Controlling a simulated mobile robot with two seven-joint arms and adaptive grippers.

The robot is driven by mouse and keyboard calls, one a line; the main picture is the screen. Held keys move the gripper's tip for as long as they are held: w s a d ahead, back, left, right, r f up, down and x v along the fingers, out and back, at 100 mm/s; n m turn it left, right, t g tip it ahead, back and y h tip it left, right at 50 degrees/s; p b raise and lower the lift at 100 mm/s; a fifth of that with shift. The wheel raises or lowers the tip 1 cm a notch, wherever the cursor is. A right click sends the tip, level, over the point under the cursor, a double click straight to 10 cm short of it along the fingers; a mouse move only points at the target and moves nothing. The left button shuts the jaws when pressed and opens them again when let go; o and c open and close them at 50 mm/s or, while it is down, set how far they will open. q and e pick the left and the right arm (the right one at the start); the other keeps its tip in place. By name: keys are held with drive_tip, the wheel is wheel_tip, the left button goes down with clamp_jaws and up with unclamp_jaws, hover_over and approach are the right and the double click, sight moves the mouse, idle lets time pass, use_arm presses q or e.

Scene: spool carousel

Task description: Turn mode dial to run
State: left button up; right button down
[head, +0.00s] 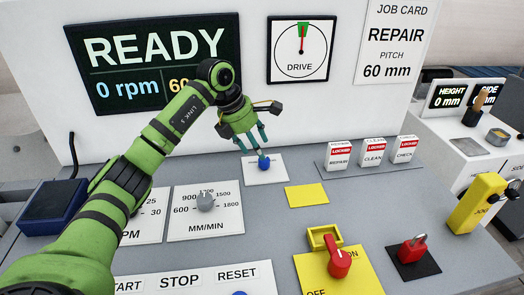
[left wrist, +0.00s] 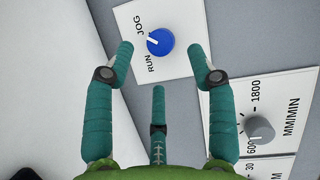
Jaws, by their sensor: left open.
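The mode dial is a blue knob (left wrist: 160,41) on a white plate (left wrist: 180,68) marked JOG and RUN. Its white pointer line faces left in the left wrist view, seemingly nearer JOG than RUN. Contact cannot be told. My right gripper is not in view.
A grey speed knob (head: 205,201) stands left of the dial. Locked tags (head: 372,150) stand on the right, and a bare yellow plate (head: 306,195) lies in front. A red switch (head: 339,262) and a red padlock (head: 412,248) are nearer. The screen (head: 150,62) reads READY, 0 rpm.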

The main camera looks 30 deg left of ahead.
sight(264, 163)
use_arm(q)
drive_tip(key=p+x, duration=0.1)
drive_tip(key=x, duration=0.3)
drive_tip(key=shift+d+f, duration=0.15)
drive_tip(key=shift+f, duration=0.2)
drive_tip(key=shift+w+f, duration=0.1)
drive_tip(key=shift+f, duration=0.1)
drive_tip(key=c, duration=1.1)
drive_tip(key=shift+f, duration=0.1)
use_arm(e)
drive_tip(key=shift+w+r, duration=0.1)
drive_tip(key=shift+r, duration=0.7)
